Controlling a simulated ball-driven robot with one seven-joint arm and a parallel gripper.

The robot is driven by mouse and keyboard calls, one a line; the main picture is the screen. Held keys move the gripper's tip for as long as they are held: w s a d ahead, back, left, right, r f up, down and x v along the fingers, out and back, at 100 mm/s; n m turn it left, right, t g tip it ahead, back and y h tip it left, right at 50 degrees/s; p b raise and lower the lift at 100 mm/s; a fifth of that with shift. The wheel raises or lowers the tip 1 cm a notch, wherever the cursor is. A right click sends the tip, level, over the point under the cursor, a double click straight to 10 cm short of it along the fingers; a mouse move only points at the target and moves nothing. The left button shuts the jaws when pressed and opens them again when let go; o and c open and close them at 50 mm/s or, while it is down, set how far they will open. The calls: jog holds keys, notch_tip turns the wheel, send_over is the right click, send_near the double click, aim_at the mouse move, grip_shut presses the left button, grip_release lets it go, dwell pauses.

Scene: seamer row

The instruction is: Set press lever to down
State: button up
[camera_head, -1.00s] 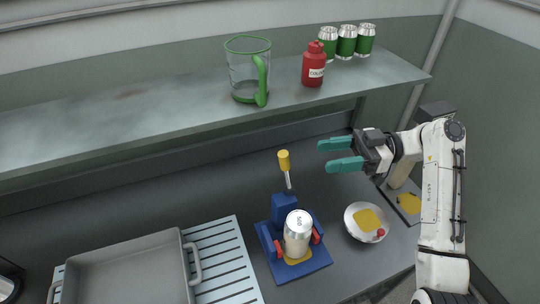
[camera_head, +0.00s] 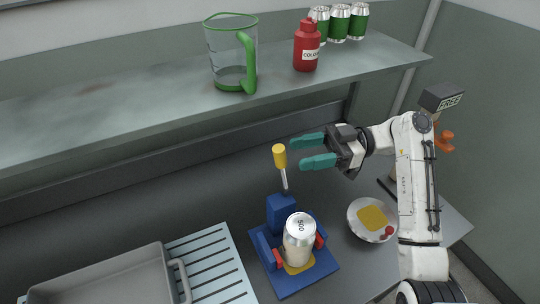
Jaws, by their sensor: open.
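The press (camera_head: 281,214) is a blue stand on the dark counter, with a silver lever rising from its post and ending in a yellow knob (camera_head: 279,156). The lever points up, leaning slightly. A silver can (camera_head: 299,240) marked 500 stands upright on the press base between red pads. My gripper (camera_head: 301,152) has teal fingers and is open and empty. In the picture its fingers point left, close to the right of the yellow knob. I cannot tell the exact depth gap between them.
A shelf (camera_head: 150,112) above holds a green-rimmed jug (camera_head: 232,56), a red bottle (camera_head: 307,48) and green cans (camera_head: 339,22). A plate (camera_head: 357,230) with yellow and red pieces lies right of the press. A grey bin (camera_head: 104,282) and slatted rack (camera_head: 216,262) are left.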

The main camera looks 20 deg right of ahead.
aim_at(281, 170)
jog(key=w+a+p, duration=0.1)
jog(key=a+p, duration=0.1)
jog(key=a, duration=0.5)
jog(key=shift+w+a, duration=0.25)
jog(key=shift+a, duration=0.15)
jog(key=shift+c, duration=0.5)
grip_shut()
